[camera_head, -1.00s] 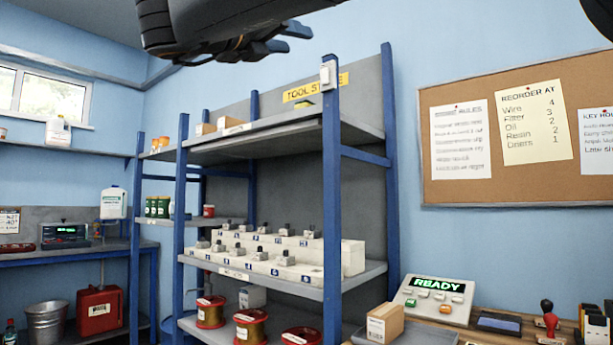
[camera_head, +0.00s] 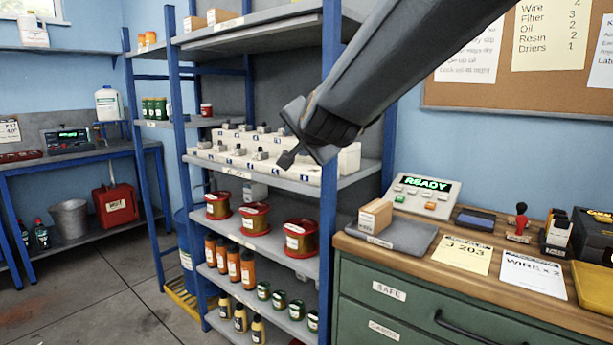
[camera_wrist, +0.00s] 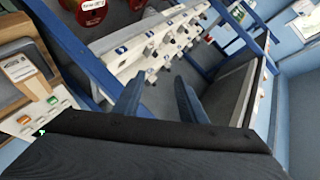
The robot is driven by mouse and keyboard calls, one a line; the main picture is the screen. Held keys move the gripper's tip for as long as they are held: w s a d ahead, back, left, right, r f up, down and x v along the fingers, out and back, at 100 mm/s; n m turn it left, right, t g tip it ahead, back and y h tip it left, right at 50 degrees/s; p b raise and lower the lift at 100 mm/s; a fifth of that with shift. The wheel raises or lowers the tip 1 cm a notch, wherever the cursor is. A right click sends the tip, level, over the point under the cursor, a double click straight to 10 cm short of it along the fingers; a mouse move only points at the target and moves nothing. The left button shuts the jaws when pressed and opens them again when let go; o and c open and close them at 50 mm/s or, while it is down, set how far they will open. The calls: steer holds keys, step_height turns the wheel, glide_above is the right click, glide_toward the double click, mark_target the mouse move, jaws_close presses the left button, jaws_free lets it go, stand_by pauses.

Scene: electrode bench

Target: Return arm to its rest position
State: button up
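My arm (camera_head: 410,70) reaches in from the top right of the head view, slanting down to the left. My gripper (camera_head: 288,136) hangs at its end in front of the shelf rack, over the row of white blocks with grey-topped pieces (camera_head: 262,152). In the wrist view its two dark fingers (camera_wrist: 157,92) stand apart with nothing between them, so it is open and empty. The white blocks (camera_wrist: 160,42) appear beyond the fingers, apart from them. The arm hides part of the rack's front post and the noticeboard.
The blue-posted rack (camera_head: 330,60) holds red-topped spools (camera_head: 254,219) and bottles below the gripper. At right, a green cabinet (camera_head: 420,310) carries a READY panel (camera_head: 426,194), a small box (camera_head: 375,216) and cards. A noticeboard (camera_head: 560,90) hangs behind. Floor (camera_head: 110,290) at left is clear.

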steer(key=s+d+f+n+g+h+p, duration=0.1)
steer(key=s+d+f+n+g, duration=0.15)
steer(key=s+d+f, duration=0.4)
steer(key=s+d+f+n+g+h+p, duration=0.15)
steer(key=s+d+f+g, duration=0.25)
steer(key=s+f, duration=0.45)
steer(key=s+d+f+n+g, duration=0.25)
steer(key=s+d+f, duration=0.25)
steer(key=f, duration=0.5)
steer(key=s+d+f+g, duration=0.2)
steer(key=s+d, duration=0.1)
steer(key=s, duration=0.4)
steer(key=s+d+f+n+g+h+p, duration=0.1)
steer(key=s+d+f+g, duration=0.1)
steer(key=s, duration=0.4)
steer(key=shift+s+d+f+g, duration=0.15)
steer(key=shift+s+d+g, duration=0.25)
steer(key=shift+d+g, duration=0.15)
steer(key=shift+n, duration=0.25)
